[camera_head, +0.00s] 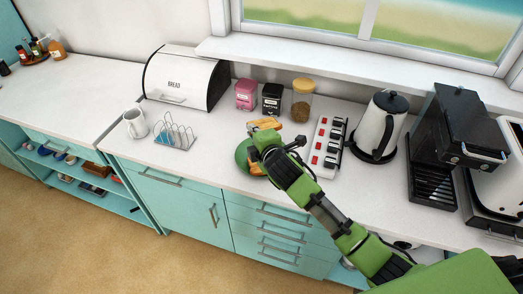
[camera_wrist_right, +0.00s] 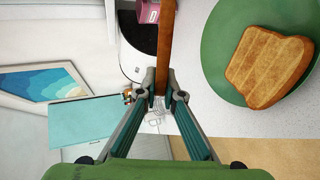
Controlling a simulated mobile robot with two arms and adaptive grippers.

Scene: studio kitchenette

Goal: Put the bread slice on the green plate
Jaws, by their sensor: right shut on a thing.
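My right gripper (camera_head: 262,140) is shut on a bread slice (camera_head: 265,124). In the right wrist view my right gripper (camera_wrist_right: 164,88) grips this slice (camera_wrist_right: 166,42), seen edge-on as a thin brown strip. The green plate (camera_head: 242,154) lies on the white counter, partly hidden under the gripper and arm. Another toasted slice (camera_head: 256,170) lies on the plate; it shows clearly on the plate (camera_wrist_right: 212,50) in the right wrist view (camera_wrist_right: 268,66). The held slice appears above the counter beside the plate's far edge. My left gripper is not in view.
A toast rack (camera_head: 175,136), white mug (camera_head: 135,123) and bread bin (camera_head: 185,78) stand to the left. Pink and black canisters (camera_head: 258,97) and a jar (camera_head: 302,100) stand behind. A red-and-white switch box (camera_head: 328,146), kettle (camera_head: 378,125) and coffee machine (camera_head: 450,145) stand right.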

